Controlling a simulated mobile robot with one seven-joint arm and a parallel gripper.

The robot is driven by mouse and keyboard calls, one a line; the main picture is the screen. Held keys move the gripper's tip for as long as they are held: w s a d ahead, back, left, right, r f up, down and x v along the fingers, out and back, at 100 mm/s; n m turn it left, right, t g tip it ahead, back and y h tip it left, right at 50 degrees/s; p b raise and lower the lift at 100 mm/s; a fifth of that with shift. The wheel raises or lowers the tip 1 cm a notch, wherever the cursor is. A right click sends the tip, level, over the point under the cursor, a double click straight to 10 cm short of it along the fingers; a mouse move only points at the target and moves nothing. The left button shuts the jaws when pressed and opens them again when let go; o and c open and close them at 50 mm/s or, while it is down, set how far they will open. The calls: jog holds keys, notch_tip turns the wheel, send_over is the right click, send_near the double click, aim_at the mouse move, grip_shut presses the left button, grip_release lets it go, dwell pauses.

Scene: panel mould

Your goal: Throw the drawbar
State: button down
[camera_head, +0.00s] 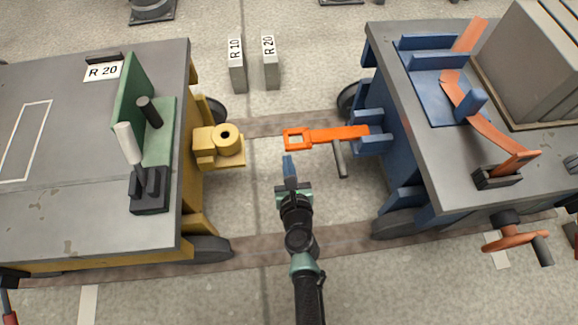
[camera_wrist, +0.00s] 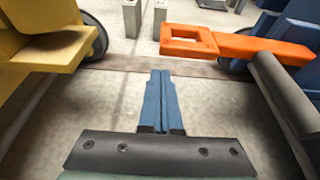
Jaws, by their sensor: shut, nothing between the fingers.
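The orange drawbar (camera_head: 328,136) reaches left from the blue cart's bracket (camera_head: 372,132) and ends in a square eye. A dark handle (camera_head: 340,158) sticks out from its near side. The yellow coupling (camera_head: 217,144) with a round hole sits on the left cart, with a gap between it and the drawbar's eye. My gripper (camera_head: 289,167) is shut and empty, just on the near side of the drawbar's eye and apart from it. In the wrist view the blue fingers (camera_wrist: 161,100) are together, with the drawbar (camera_wrist: 235,46) beyond them at the right and the handle (camera_wrist: 283,95) to their right.
The left cart (camera_head: 70,220) carries a green bracket (camera_head: 145,105) and a white-tipped lever (camera_head: 130,145). The right cart (camera_head: 470,165) carries a grey box and an orange strap. Two marker posts, R 10 (camera_head: 236,70) and R 20 (camera_head: 271,68), stand beyond the rails. The floor between the carts is clear.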

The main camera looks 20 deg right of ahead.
jog(key=shift+r+p, duration=0.35)
jog(key=shift+r, duration=0.35)
jog(key=shift+r+m+y+p, duration=0.3)
jog(key=shift+r+m+p, duration=0.2)
jog(key=shift+r+p, duration=0.75)
notch_tip(320, 180, up, 14)
jog(key=m+t+y+p, duration=0.25)
jog(key=m+p, duration=0.45)
jog(key=p, duration=0.6)
send_over(287, 150)
jog(key=s+d, duration=0.4)
jog(key=d, duration=0.2)
jog(key=s+d+r+m+y, duration=0.1)
jog(key=s+d+r+m, duration=0.1)
jog(key=d, duration=0.5)
jog(key=s+d+r+m+t+y, duration=0.1)
jog(key=s+d+r+m, duration=0.1)
jog(key=d, duration=0.5)
jog(key=shift+s+d+r+b, duration=0.2)
jog(key=shift+d+r+b, duration=0.1)
jog(key=shift+d, duration=0.1)
jog(key=shift+h, duration=0.25)
